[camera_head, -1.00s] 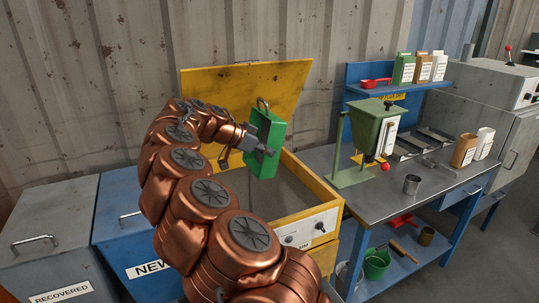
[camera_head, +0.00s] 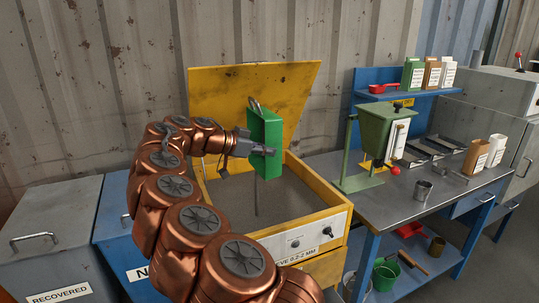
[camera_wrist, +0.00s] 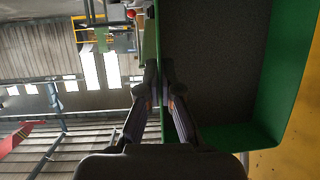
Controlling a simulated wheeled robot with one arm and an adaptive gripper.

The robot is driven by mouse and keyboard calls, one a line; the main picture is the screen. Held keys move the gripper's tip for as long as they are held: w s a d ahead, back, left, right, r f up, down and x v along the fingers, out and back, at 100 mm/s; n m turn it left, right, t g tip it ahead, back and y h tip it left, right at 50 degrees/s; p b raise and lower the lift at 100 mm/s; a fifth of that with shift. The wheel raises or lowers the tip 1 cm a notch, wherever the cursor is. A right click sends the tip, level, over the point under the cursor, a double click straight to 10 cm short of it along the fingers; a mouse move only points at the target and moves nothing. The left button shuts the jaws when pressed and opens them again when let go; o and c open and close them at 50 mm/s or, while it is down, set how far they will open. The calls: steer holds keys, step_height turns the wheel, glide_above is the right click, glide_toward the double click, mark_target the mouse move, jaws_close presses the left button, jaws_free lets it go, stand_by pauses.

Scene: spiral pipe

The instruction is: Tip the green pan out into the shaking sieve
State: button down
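The green pan (camera_head: 266,140) is held up in the air over the yellow shaking sieve (camera_head: 330,216), tilted steeply onto its side. In the head view a thin grey-brown stream drops from under the pan to the grey bed inside the sieve. My gripper (camera_head: 267,150) is shut on the pan's rim. In the wrist view my gripper (camera_wrist: 160,82) pinches one wall of the pan (camera_wrist: 285,85). Dark grey shows inside the pan there; I cannot tell how much of it is loose material.
The sieve's yellow lid (camera_head: 215,105) stands open behind the pan. A blue bin (camera_head: 130,240) and a grey bin (camera_head: 45,225) stand to the left.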

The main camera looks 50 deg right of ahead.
mark_target(281, 151)
steer(key=shift+w+a+f+g+h+b, duration=0.1)
steer(key=shift+w+a+g+h+b, duration=0.25)
steer(key=shift+b, duration=0.95)
steer(key=shift+w+a+g+h+b, duration=0.1)
steer(key=shift+a+h+b, duration=0.4)
steer(key=shift+b, duration=0.75)
steer(key=shift+w+a+f+g+h+b, duration=0.2)
steer(key=shift+a+h+b, duration=0.35)
steer(key=shift+b, duration=1.15)
steer(key=shift+w+a+f+g+h+b, duration=0.1)
steer(key=shift+w+a+g+h+b, duration=0.4)
steer(key=shift+b, duration=1.25)
steer(key=shift+w+a+f+g+h+b, duration=0.25)
steer(key=shift+h+b, duration=0.45)
steer(key=shift+b, duration=1)
steer(key=shift+s+a+r+b, duration=0.1)
steer(key=shift+a+r+b, duration=0.1)
steer(key=shift+b, duration=0.25)
steer(key=s+d+y+p, duration=0.1)
steer(key=d+t+y+p, duration=0.1)
steer(key=d+y, duration=0.1)
steer(key=s+d+t+y+p, duration=0.1)
steer(key=y, duration=0.1)
steer(key=shift+s+d+r+p, duration=0.3)
steer(key=shift+d+r, duration=0.05)
steer(key=shift+d+y, duration=0.1)
steer(key=shift+y, duration=0.2)
